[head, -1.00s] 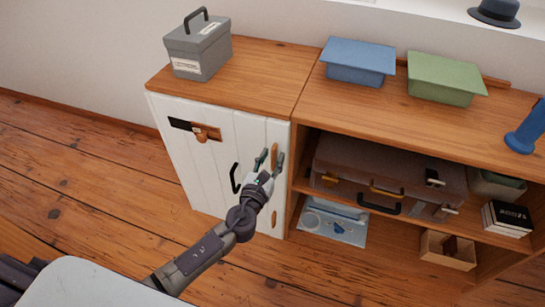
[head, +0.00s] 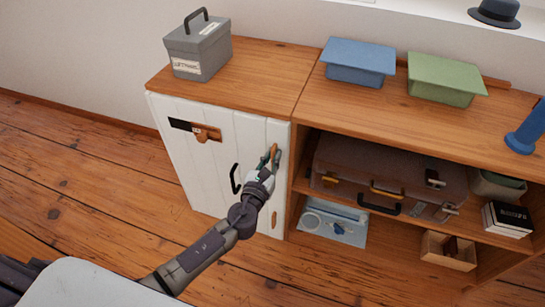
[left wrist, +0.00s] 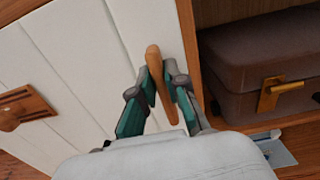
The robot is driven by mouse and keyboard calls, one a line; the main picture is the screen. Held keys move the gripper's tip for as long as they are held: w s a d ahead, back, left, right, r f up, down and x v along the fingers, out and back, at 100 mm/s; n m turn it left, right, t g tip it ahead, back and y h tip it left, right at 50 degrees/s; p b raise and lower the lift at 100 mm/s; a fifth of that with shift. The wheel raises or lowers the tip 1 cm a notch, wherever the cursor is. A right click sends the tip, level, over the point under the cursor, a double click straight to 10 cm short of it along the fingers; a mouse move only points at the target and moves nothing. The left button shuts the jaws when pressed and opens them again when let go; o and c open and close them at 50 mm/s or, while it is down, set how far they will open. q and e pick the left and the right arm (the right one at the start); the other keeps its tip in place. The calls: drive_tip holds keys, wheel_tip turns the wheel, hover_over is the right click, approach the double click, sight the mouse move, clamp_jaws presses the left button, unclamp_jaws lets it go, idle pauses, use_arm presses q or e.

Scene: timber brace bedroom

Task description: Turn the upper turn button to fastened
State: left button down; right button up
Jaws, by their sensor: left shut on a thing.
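The upper turn button (head: 275,150) is a small wooden bar near the right edge of the white cabinet door (head: 198,150). It stands roughly upright, along the door edge. My left gripper (head: 270,160) is shut on this button, one finger on each side of it. The lower turn button (head: 274,219) is upright near the door's bottom right. My right gripper is not in view.
A black handle (head: 235,178) and a wooden latch with a dark plate (head: 202,134) are on the door. To the right, an open shelf holds a brown suitcase (head: 345,165). A grey box (head: 198,55) stands on the cabinet top.

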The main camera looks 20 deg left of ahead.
use_arm(q)
drive_tip(key=shift+a+f+n+b, duration=0.35)
drive_tip(key=shift+n+b, duration=0.5)
drive_tip(key=shift+n, duration=2.05)
drive_tip(key=shift+a+f+n+b, duration=0.3)
drive_tip(key=shift+n+b, duration=0.6)
drive_tip(key=shift+n, duration=2)
drive_tip(key=shift+a+f+n+b, duration=0.3)
drive_tip(key=shift+n+b, duration=0.55)
drive_tip(key=shift+n, duration=2.05)
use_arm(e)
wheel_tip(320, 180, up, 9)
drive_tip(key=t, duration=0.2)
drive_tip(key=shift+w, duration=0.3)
use_arm(q)
drive_tip(key=shift+f, duration=0.1)
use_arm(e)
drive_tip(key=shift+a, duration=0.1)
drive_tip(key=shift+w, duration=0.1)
use_arm(q)
drive_tip(key=c, duration=1.2)
unclamp_jaws()
drive_tip(key=s, duration=1.2)
drive_tip(key=shift+a, duration=0.2)
